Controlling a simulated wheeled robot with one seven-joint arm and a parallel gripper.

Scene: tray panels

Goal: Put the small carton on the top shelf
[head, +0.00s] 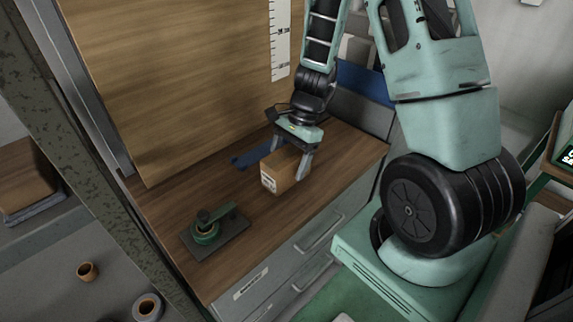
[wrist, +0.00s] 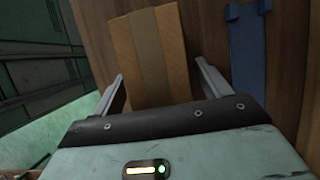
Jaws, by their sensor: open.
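A small brown carton (head: 281,172) with a white label on one end sits on the wooden top of the drawer cabinet. It also shows in the wrist view (wrist: 152,58), with a tape strip down its middle. My gripper (head: 290,160) is over the carton with its fingers pointing down. In the wrist view my gripper (wrist: 160,82) is open, with one finger on each side of the carton's near end. I cannot tell whether either finger touches it. I cannot make out the top shelf for certain.
A green round device on a dark plate (head: 213,231) stands on the wooden top (head: 165,205) to the left. A blue strip (head: 247,158) lies behind the carton. A tall wooden panel (head: 180,80) rises at the back. Grey drawers (head: 305,250) with handles are below.

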